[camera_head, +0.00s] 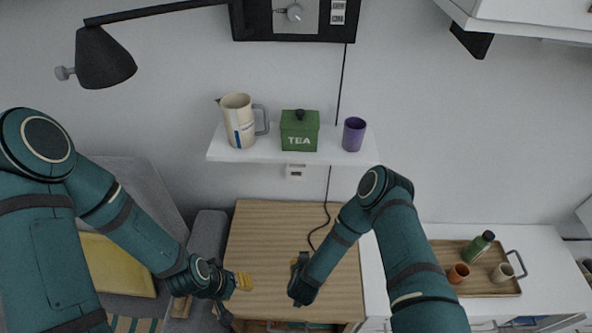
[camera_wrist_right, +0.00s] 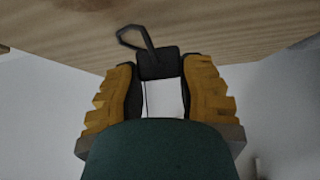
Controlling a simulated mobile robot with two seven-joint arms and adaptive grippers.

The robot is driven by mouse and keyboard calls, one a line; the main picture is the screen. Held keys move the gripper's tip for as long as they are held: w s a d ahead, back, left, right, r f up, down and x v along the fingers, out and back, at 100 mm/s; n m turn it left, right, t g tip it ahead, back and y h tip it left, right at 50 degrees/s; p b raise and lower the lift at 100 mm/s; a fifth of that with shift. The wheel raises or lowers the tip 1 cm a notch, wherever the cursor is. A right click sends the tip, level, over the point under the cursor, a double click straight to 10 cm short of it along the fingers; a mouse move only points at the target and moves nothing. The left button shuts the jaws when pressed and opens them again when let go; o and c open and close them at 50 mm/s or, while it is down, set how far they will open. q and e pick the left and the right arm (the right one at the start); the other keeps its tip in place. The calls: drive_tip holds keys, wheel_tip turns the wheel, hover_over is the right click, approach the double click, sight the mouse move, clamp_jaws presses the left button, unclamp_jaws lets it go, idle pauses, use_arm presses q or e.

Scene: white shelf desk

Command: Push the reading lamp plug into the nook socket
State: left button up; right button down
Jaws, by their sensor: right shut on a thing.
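The black plug (camera_wrist_right: 158,65) sits between the yellow finger pads of my right gripper (camera_wrist_right: 156,92), which is shut on it. A cord loop rises from the plug. In the head view my right gripper (camera_head: 297,270) is over the wooden desk top; the plug is hidden there. The black cord (camera_head: 328,208) runs down the wall and curves onto the desk. The small nook socket (camera_head: 296,172) is on the wall under the shelf, apart from both grippers. The reading lamp (camera_head: 104,58) hangs upper left. My left gripper (camera_head: 240,282) is at the desk's left edge; its opening is unclear.
A white shelf (camera_head: 220,151) holds a jug (camera_head: 238,120), a green tea tin (camera_head: 300,132) and a purple cup (camera_head: 354,134). The desk top (camera_head: 265,230) is mostly clear. A tray (camera_head: 490,286) with a bottle and cups stands right. A grey sofa is left.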

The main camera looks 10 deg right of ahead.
drive_tip(key=shift+w, duration=0.1)
drive_tip(key=shift+w+d+b, duration=0.1)
drive_tip(key=shift+w+b, duration=0.2)
drive_tip(key=w+r+t+b, duration=0.2)
drive_tip(key=w+r+b, duration=0.7)
drive_tip(key=w, duration=0.7)
drive_tip(key=shift+w+a+r+t+b, duration=0.3)
drive_tip(key=shift+a+r+b, duration=0.1)
drive_tip(key=shift+r, duration=1.2)
drive_tip(key=shift+h, duration=0.3)
drive_tip(key=shift+w+d, duration=0.2)
drive_tip(key=shift+w, duration=0.75)
drive_tip(key=shift+w+d, duration=0.15)
drive_tip(key=shift+w, duration=0.75)
drive_tip(key=shift+w+d, duration=0.2)
drive_tip(key=shift+w, duration=0.75)
drive_tip(key=shift+w+d, duration=0.2)
drive_tip(key=shift+w, duration=0.6)
drive_tip(key=shift+w+d, duration=0.15)
drive_tip(key=shift+w, duration=0.65)
